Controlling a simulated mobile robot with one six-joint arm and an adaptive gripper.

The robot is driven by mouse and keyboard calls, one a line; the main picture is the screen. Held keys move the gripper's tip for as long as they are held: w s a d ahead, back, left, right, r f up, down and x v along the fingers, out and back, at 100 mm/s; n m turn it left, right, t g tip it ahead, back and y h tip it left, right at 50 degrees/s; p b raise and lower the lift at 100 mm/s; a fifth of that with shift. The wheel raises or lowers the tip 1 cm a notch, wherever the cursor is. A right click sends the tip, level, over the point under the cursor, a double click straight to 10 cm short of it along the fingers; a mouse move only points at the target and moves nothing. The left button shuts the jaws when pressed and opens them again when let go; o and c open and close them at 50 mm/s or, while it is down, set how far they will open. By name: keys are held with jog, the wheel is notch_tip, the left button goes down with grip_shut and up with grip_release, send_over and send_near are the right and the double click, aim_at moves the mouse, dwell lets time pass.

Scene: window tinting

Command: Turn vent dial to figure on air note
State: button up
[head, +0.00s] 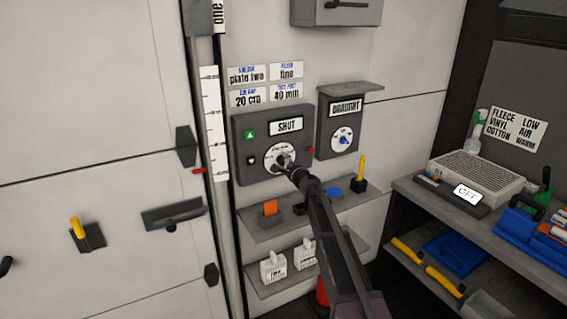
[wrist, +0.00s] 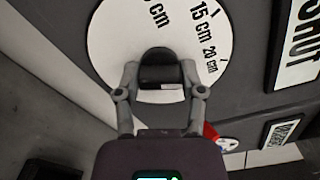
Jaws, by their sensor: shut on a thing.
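A round white dial (head: 270,158) with cm marks sits on the grey panel under a plate reading SHUT (head: 286,126). In the wrist view the dial face (wrist: 115,45) shows 15 cm and 20 cm, with another mark partly cut off. My gripper (wrist: 160,80) is shut on the dial's black knob (wrist: 160,68), which it partly hides. A pale strip shows on the knob's near side; which mark the knob points to is unclear. The air note (head: 248,97) above the panel reads AIR GAP 20 cm.
Other notes read plate two (head: 247,75), fine (head: 286,71) and 40 mm (head: 286,93). A DRAUGHT box (head: 340,128) with a blue-knobbed dial is close on the right. A shelf (head: 255,222) with small items juts out below the panel. A workbench (head: 420,205) stands at right.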

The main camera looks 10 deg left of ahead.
jog(key=shift+w, duration=0.1)
jog(key=o, duration=1.1)
jog(key=shift+o, duration=0.2)
jog(key=v, duration=1.2)
